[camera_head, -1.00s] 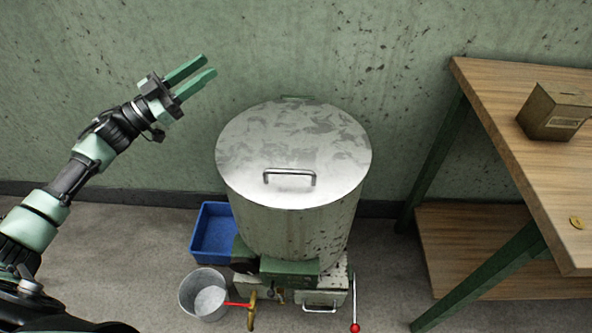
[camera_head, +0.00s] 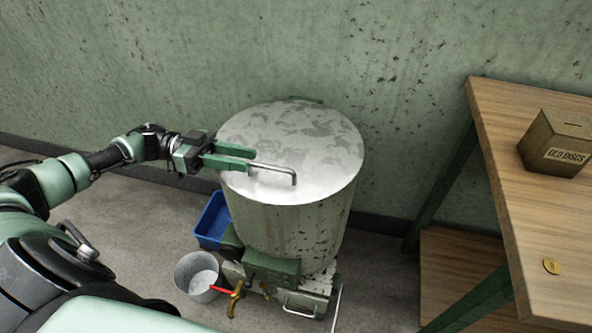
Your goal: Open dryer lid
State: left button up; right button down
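The dryer is a spotted metal drum (camera_head: 290,225) with a round, worn metal lid (camera_head: 315,140) that lies flat and closed on top. A bar handle (camera_head: 280,170) stands on the front part of the lid. My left gripper (camera_head: 253,160) reaches in from the left over the lid, with its two green fingers apart. Its fingertips are at the left end of the handle and partly hide it; I cannot tell whether they touch it. My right gripper is not in view.
A blue bin (camera_head: 212,222) and a metal bucket (camera_head: 190,270) stand on the floor left of the dryer. A brass tap (camera_head: 236,300) juts out in front. A wooden table (camera_head: 530,215) with a box (camera_head: 556,145) and a coin-like disc (camera_head: 551,267) is at right.

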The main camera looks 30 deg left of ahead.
aim_at(287, 171)
pick_arm(q)
jog(key=shift+s+d+f, duration=0.1)
jog(key=shift+d+f, duration=0.15)
jog(key=shift+d, duration=0.05)
jog(key=x, duration=0.7)
jog(key=shift+d+f, duration=0.1)
jog(key=shift+d, duration=0.1)
grip_shut()
jog(key=shift+f, duration=0.1)
dwell(1.0)
